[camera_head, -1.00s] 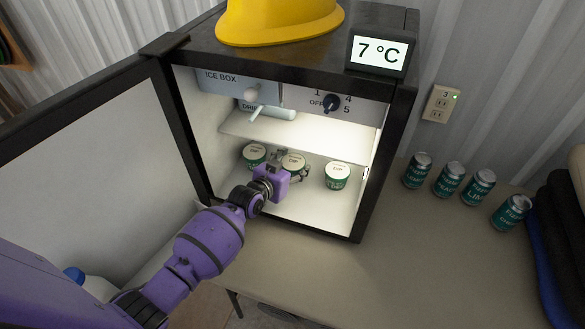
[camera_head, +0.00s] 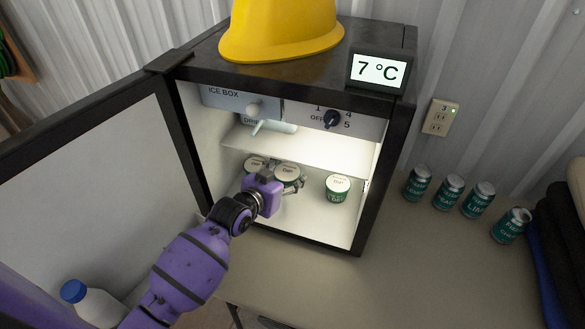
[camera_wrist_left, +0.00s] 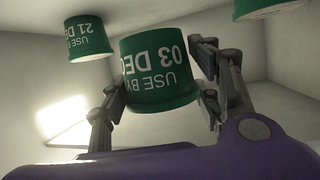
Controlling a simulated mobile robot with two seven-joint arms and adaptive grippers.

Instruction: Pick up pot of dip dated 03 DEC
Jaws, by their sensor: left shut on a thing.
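The green pot of dip dated 03 DEC (camera_wrist_left: 158,75) is between the fingers of my left gripper (camera_wrist_left: 160,100) in the left wrist view, its print upside down there. In the head view my left gripper (camera_head: 285,185) reaches into the open fridge, shut on this pot (camera_head: 288,173) near its middle. A second pot (camera_wrist_left: 88,38), marked 21 DE and partly cut off, is at its left in the wrist view and shows behind the gripper in the head view (camera_head: 254,164). A third pot (camera_head: 337,188) stands to the right, its date unreadable. My right gripper is not in view.
The fridge door (camera_head: 90,165) stands open at the left. A shelf (camera_head: 300,147) hangs above the pots. The right fridge wall (camera_head: 378,165) bounds the space. Several cans (camera_head: 448,191) stand on the table (camera_head: 400,270). A bottle (camera_head: 95,303) is at lower left.

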